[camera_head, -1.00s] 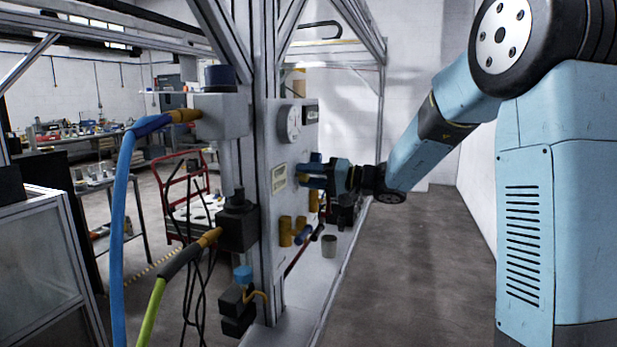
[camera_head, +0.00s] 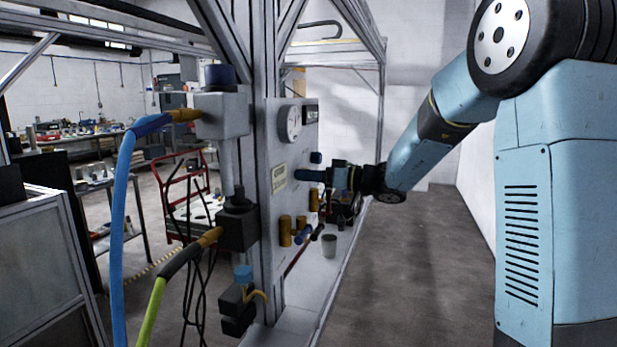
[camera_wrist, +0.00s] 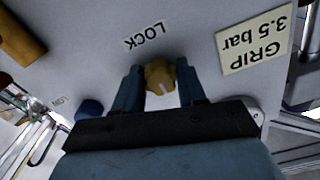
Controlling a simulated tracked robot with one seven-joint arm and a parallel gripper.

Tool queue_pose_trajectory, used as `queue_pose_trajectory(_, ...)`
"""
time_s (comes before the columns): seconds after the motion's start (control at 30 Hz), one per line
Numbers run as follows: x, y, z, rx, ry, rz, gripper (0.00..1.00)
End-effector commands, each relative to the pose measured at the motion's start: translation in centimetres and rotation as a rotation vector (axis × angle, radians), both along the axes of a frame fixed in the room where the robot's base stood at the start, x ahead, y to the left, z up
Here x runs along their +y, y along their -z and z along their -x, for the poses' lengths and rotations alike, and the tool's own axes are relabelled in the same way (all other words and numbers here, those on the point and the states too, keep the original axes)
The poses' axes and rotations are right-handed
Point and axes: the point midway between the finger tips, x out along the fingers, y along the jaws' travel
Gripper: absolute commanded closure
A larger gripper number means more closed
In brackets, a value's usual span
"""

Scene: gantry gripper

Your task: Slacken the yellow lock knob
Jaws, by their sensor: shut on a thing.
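The yellow lock knob (camera_wrist: 160,78) sits on the grey panel (camera_wrist: 110,50) just below the LOCK label (camera_wrist: 145,34) in the wrist view. My gripper (camera_wrist: 161,90) is shut on the knob, with one blue finger on each side of it. A pale mark shows on the knob's face. In the head view my gripper (camera_head: 312,176) reaches the panel from the right, and its fingers hide the knob there.
A label reading GRIP 3.5 bar (camera_wrist: 253,40) is beside the knob. A blue knob (camera_wrist: 89,108) is close to my gripper. A round gauge (camera_head: 292,123) is above, and brass fittings (camera_head: 285,230) are below. Open floor lies right of the panel.

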Motion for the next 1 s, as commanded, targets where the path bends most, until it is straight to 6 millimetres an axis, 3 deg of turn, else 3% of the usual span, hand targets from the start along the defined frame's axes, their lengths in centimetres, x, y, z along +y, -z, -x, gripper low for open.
queue_pose_trajectory(0.73, -0.06, 0.35, 0.0, -0.078, 0.001, 0.034, 0.9)
queue_pose_trajectory(0.77, -0.06, 0.34, 0.01, -0.078, 0.0, 0.035, 0.58)
queue_pose_trajectory(1.0, -0.03, 0.16, 0.0, -0.08, 0.0, 0.032, 0.35)
